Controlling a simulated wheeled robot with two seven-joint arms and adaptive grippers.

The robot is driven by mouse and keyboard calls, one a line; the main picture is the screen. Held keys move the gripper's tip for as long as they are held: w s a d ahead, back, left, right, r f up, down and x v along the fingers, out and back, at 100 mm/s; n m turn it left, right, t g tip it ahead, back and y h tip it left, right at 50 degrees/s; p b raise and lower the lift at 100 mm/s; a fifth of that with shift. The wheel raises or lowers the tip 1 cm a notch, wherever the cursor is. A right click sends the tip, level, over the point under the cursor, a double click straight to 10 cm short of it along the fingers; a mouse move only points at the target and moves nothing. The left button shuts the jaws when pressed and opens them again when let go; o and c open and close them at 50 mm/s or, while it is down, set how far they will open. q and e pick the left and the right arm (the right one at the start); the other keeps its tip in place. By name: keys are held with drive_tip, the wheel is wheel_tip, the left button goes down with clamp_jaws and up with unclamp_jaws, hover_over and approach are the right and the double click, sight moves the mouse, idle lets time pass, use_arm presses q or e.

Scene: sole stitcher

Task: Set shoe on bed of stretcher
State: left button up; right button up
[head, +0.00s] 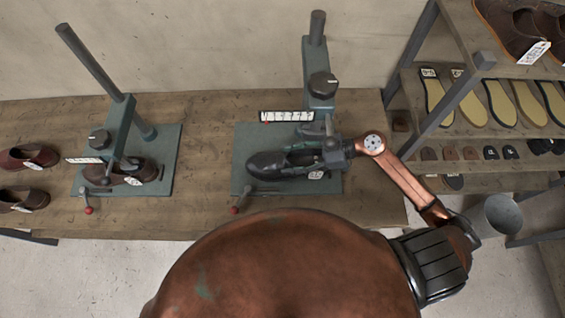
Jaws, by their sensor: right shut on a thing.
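A black shoe (267,164) lies with its toe to the left, over the green base plate (247,136) of the right-hand machine, which has a tall post and a white sign (287,116) that I cannot read clearly. My right gripper (318,155) reaches in from the right and is shut on the shoe near its heel. The gripper hides part of the shoe's opening and heel. I cannot tell whether the sole touches the bed. A white tag (316,175) shows at the shoe's heel. My left gripper is not in view.
A similar machine (121,121) on the left holds a brown shoe (122,173). Brown shoes (28,157) lie at the bench's left end. A red-knobbed lever (235,209) sticks out in front of the right machine. A shelf rack (480,68) with soles and heels stands right.

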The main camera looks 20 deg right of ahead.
drive_tip(key=shift+w+a+r, duration=0.1)
drive_tip(key=shift+w+a, duration=0.15)
drive_tip(key=shift+a, duration=0.65)
drive_tip(key=f, duration=0.1)
drive_tip(key=f+b, duration=0.1)
drive_tip(key=f, duration=0.1)
drive_tip(key=shift+w+a+f, duration=0.1)
drive_tip(key=shift+a+f, duration=0.1)
drive_tip(key=shift+a, duration=0.2)
drive_tip(key=shift+f, duration=0.2)
drive_tip(key=shift+c, duration=0.9)
drive_tip(key=o, duration=1.9)
drive_tip(key=shift+d+r, duration=0.1)
drive_tip(key=shift+d, duration=0.05)
wheel_tip(320, 180, up, 4)
drive_tip(key=r+p, duration=0.1)
hover_over(318, 158)
drive_tip(key=s+a, duration=0.2)
drive_tip(key=shift+d+f, duration=0.25)
